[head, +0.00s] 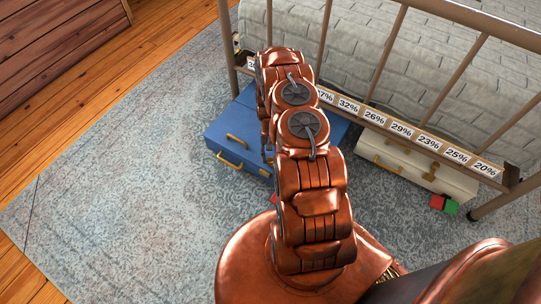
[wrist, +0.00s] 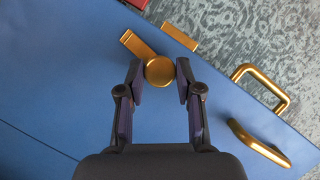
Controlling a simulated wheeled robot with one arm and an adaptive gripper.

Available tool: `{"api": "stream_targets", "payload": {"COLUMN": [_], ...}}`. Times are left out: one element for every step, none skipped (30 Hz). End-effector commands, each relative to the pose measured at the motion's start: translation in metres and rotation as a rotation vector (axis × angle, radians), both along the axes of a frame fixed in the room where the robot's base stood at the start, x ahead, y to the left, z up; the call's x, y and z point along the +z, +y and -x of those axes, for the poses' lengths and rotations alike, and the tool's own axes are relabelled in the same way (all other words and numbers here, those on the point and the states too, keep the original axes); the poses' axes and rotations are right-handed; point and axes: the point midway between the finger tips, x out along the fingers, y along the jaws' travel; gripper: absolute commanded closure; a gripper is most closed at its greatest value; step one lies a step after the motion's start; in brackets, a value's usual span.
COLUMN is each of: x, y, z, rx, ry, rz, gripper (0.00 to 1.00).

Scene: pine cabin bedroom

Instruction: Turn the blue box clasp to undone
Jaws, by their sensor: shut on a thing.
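The blue box (head: 222,130) stands on the rug under the bed frame, partly hidden by my arm in the head view. Its blue lid (wrist: 60,70) fills much of the wrist view. The gold clasp (wrist: 135,45) has a round knob and a flat bar that points up and left in the wrist view. A separate gold plate (wrist: 180,37) sits at the box edge, and the bar's end lies apart from it. My gripper (wrist: 160,73) is shut on the clasp knob, one finger on each side. The head view hides my gripper behind the arm.
Gold handles (wrist: 262,88) (wrist: 258,145) stick out right of the clasp. A cream box (head: 410,170) stands to the right, with red (head: 437,202) and green (head: 451,207) blocks near it. The bed rail with percentage labels (head: 400,130) runs above. The left rug (head: 110,170) is clear.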

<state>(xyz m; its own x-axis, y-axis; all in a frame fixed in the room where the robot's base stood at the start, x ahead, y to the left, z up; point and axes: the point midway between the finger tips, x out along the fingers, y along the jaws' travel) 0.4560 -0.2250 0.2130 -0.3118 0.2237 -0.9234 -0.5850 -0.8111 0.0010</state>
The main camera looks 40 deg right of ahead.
Motion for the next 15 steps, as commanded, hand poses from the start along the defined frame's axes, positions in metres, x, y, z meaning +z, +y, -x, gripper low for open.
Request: {"api": "stream_targets", "payload": {"x": [0.0004,0.0003,0.0002,0.0002,0.0002,0.0001,0.0001,0.0,0.0,0.0,-0.0001,-0.0002,-0.0002,-0.0003,-0.0002], "y": [0.001,0.001,0.001,0.0012,0.0013,0.0014,0.0014,0.0015,0.0014,0.0014,0.0014,0.0015,0.0015,0.0015,0.0014], "z": [-0.0006,-0.0006,-0.0007,-0.0007,-0.0009,-0.0011,-0.0011,-0.0011,-0.0011,-0.0011,-0.0013,-0.0012,-0.0012,-0.0012,-0.0013], "rx": [0.031,0.048,0.07,0.086,0.099,0.117,0.127,0.139,0.15,0.159,0.165,0.172,0.176,0.18,0.184], "ry": [-0.001,-0.001,-0.001,-0.001,-0.001,-0.001,-0.001,-0.001,-0.001,-0.002,-0.002,-0.002,-0.002,-0.002,-0.002], "rz": [-0.001,0.0,0.001,0.0,0.0,0.0,0.0,0.0,0.0,0.0,0.0,0.0,0.001,0.0,0.001], "gripper": [1.0,1.0,1.0,1.0,1.0,1.0,1.0,1.0,1.0,1.0,1.0,1.0,1.0,1.0,1.0]}}
